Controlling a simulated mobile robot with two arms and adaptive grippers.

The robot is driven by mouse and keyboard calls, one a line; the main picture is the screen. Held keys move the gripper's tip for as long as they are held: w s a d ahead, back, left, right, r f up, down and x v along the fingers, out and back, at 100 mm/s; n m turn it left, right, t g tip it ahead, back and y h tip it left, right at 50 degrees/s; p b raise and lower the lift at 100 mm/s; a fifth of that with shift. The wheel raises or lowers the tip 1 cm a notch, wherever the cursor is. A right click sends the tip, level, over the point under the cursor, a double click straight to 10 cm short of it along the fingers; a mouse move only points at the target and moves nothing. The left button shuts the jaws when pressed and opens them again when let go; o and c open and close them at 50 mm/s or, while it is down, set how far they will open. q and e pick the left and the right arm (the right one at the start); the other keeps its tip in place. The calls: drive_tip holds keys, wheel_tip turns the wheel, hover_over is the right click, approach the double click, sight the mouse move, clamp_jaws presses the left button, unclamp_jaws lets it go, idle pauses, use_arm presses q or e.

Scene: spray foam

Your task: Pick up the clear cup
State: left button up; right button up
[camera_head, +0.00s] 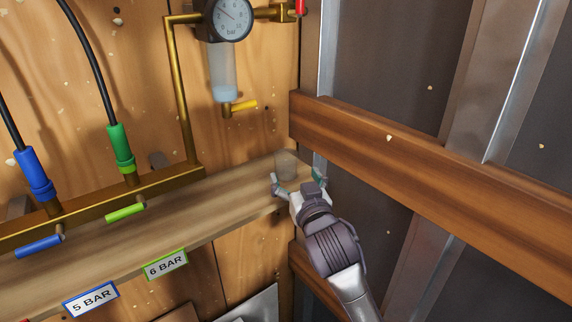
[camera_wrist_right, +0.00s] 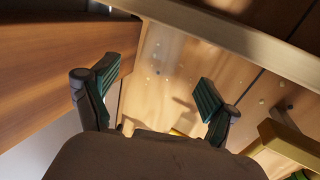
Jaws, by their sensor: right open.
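The clear cup (camera_head: 286,164) stands upright at the right end of a wooden shelf (camera_head: 215,207), close to the corner. It is faint and see-through. My right gripper (camera_head: 298,179) is open, with its fingers spread just in front of the cup and pointing toward it. In the right wrist view, the right gripper (camera_wrist_right: 156,84) shows its two green-padded fingers wide apart, with nothing gripped between them. I cannot make out the cup's outline clearly in that view. My left gripper is not in view.
A brown beam (camera_head: 400,160) runs right of the cup. A gauge (camera_head: 229,17) with a clear bowl and yellow-handled valve (camera_head: 240,106) hangs above. Brass pipes (camera_head: 183,90), a green connector (camera_head: 120,146) and a blue connector (camera_head: 33,174) are on the left.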

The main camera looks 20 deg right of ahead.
sight(289, 165)
drive_tip(key=w, duration=0.3)
drive_tip(key=shift+w+r+p, duration=0.15)
drive_tip(key=shift+w+p, duration=0.1)
drive_tip(key=shift+p, duration=0.1)
drive_tip(key=w+p, duration=0.1)
drive_tip(key=w, duration=0.2)
drive_tip(key=shift+w+d, duration=0.1)
drive_tip(key=shift+w, duration=0.65)
drive_tip(key=shift+s, duration=0.1)
drive_tip(key=c, duration=1)
